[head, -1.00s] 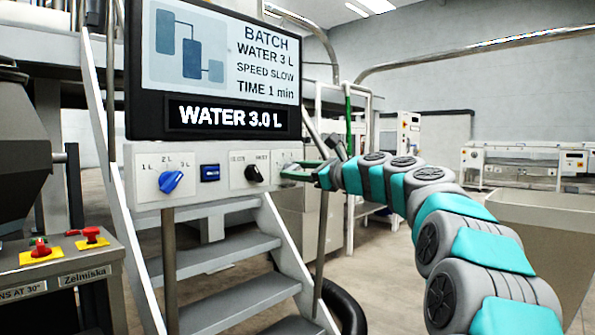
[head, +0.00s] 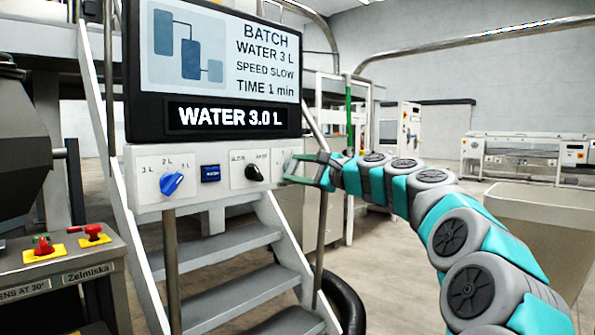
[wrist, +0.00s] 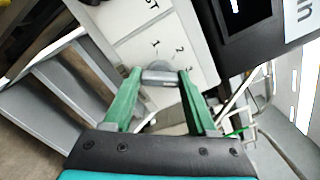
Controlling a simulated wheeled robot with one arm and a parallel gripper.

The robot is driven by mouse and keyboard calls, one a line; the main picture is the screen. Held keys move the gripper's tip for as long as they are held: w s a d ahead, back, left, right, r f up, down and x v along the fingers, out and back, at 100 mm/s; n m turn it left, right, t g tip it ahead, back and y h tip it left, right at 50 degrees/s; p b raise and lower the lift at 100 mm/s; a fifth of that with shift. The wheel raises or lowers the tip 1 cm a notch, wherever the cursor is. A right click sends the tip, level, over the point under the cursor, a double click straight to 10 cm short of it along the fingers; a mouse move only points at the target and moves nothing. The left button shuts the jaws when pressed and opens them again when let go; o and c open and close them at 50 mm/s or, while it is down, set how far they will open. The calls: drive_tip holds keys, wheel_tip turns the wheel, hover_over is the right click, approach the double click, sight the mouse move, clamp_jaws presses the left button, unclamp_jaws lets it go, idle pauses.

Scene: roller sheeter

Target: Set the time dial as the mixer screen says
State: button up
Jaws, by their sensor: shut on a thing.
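The mixer screen (head: 217,65) reads BATCH, WATER 3 L, SPEED SLOW, TIME 1 min, with WATER 3.0 L in the lower bar. The time dial is a grey knob (wrist: 160,76) on the white panel in the wrist view, with marks 1, 2 and 3 around it. My gripper (wrist: 159,74) has its green fingers on either side of the knob and is shut on it. In the head view my gripper (head: 306,169) is at the panel's right end and partly covers the dial. I cannot tell exactly which mark the dial points to.
The panel also carries a blue water knob (head: 171,183), a blue button (head: 210,173) and a black speed knob (head: 254,173). Grey steps (head: 225,270) stand below. A machine with red buttons (head: 60,270) is at the left, and a beige bin (head: 535,225) at the right.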

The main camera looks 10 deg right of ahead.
drive_tip(key=n+b, duration=0.1)
drive_tip(key=n, duration=0.1)
drive_tip(key=n+b, duration=0.2)
drive_tip(key=n, duration=0.1)
drive_tip(key=shift+a+f+n+b, duration=0.1)
drive_tip(key=shift+f+n+b, duration=0.2)
drive_tip(key=shift+f+b, duration=0.1)
drive_tip(key=n+b, duration=0.3)
drive_tip(key=n, duration=0.1)
drive_tip(key=shift+n, duration=0.3)
drive_tip(key=n+b, duration=0.1)
drive_tip(key=n, duration=0.1)
drive_tip(key=shift+n+b, duration=0.3)
drive_tip(key=shift+b, duration=0.05)
drive_tip(key=n+b, duration=0.1)
drive_tip(key=n, duration=0.1)
drive_tip(key=shift+w+n, duration=0.1)
drive_tip(key=shift+n, duration=0.3)
drive_tip(key=n, duration=0.4)
drive_tip(key=shift+r+n+b, duration=0.15)
drive_tip(key=shift+n+b, duration=0.2)
drive_tip(key=shift+n, duration=0.05)
drive_tip(key=o, duration=1.4)
drive_tip(key=shift+r, duration=0.1)
drive_tip(key=shift+c, duration=0.2)
